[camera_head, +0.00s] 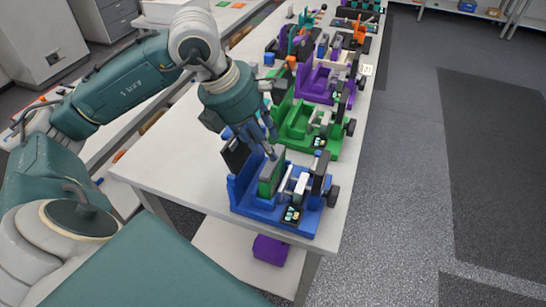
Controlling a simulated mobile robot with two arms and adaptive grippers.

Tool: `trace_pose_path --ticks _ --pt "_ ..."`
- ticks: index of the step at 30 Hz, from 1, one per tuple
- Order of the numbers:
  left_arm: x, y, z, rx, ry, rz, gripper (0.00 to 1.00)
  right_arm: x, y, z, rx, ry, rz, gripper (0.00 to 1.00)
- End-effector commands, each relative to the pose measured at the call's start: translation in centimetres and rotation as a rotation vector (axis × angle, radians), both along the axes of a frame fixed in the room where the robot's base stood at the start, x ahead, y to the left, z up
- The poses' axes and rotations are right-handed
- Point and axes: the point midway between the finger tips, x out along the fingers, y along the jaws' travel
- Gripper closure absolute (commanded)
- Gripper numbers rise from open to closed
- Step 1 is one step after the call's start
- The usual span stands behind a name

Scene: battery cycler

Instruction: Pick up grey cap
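My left gripper (271,152) points down over the near blue cycler (247,199) on the white table. Its dark fingertips are right above or at the top of a green block (269,181) with a grey side. I cannot tell whether they touch it or how wide apart they are. A light grey piece (300,184) sits just right of the green block. I cannot make out for sure which grey part is the cap; the gripper may hide it. My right gripper is not in view.
A green cycler (322,142) stands close behind the blue one, then a purple cycler (309,88) and more units along the white table (172,152). A purple box (271,250) sits on the shelf below. The table's left part is clear.

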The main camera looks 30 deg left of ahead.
Motion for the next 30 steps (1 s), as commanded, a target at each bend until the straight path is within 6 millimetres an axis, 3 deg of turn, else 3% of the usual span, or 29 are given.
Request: trace_pose_path --ticks 6,16,21,30 --pt "1.0 -0.5 -2.9 -0.002 0.005 -0.002 0.64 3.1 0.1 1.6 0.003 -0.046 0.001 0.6" --pt "1.3 -0.6 -3.8 -0.001 0.0 0.0 0.64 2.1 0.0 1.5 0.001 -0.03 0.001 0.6" --pt "1.3 -0.6 -3.8 -0.001 0.0 0.0 0.96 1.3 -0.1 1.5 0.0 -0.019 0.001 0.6" --pt "1.3 -0.7 -3.7 -0.001 -0.001 -0.001 0.97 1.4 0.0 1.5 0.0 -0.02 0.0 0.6"
